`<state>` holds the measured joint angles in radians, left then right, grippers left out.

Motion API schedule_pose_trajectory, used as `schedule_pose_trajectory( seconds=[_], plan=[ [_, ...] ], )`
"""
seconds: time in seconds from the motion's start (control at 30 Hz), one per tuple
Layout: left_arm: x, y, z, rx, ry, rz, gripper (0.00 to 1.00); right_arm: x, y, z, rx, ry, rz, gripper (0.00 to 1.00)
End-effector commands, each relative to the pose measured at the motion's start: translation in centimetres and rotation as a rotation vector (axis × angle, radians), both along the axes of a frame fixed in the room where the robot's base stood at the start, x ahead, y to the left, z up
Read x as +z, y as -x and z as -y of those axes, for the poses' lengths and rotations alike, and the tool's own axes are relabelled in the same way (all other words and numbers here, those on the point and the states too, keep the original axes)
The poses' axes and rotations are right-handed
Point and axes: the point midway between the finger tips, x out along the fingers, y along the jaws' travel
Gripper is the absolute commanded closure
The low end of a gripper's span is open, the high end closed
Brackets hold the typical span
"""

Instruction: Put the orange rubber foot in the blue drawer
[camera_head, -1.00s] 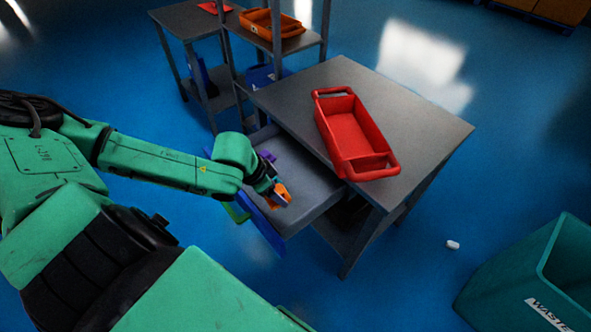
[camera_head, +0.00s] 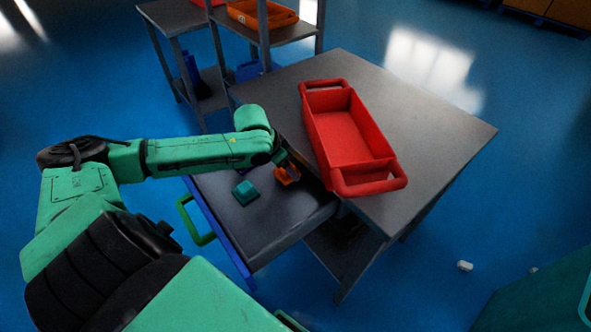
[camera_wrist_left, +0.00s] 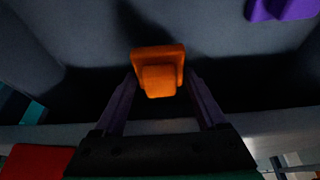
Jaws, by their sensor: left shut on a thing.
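The orange rubber foot (camera_head: 287,176) is between the fingertips of my left gripper (camera_head: 284,168), over the inside of the blue drawer near the table. In the left wrist view the foot (camera_wrist_left: 158,75) sits between the two fingers of the left gripper (camera_wrist_left: 160,90), which is shut on it. The blue drawer (camera_head: 222,234) is pulled out from under the table, with a blue front, a green handle and a grey floor. Whether the foot touches the floor is hard to tell. My right gripper is not in view.
A teal part (camera_head: 245,192) lies in the drawer. A purple part (camera_wrist_left: 284,8) shows in the left wrist view. A red tray (camera_head: 350,130) stands on the grey table (camera_head: 440,125) beside the drawer. A shelf with an orange tray (camera_head: 262,14) stands behind.

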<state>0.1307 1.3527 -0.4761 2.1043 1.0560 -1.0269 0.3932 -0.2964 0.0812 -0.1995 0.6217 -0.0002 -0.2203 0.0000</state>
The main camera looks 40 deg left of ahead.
Motion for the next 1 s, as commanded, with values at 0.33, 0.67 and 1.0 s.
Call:
schedule_pose_trajectory(
  seconds=[0.33, 0.67, 1.0],
  plan=[
    [-2.5, -3.3, 1.1, -0.003, -0.003, -0.001, 0.86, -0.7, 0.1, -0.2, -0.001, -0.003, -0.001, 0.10],
    [-2.7, -3.2, 1.0, -0.003, -0.004, -0.003, 0.07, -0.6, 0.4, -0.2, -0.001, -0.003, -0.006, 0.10],
    [-2.2, -3.1, 1.0, -0.003, -0.005, -0.002, 0.00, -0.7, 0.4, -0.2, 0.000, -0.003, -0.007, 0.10]
  ],
)
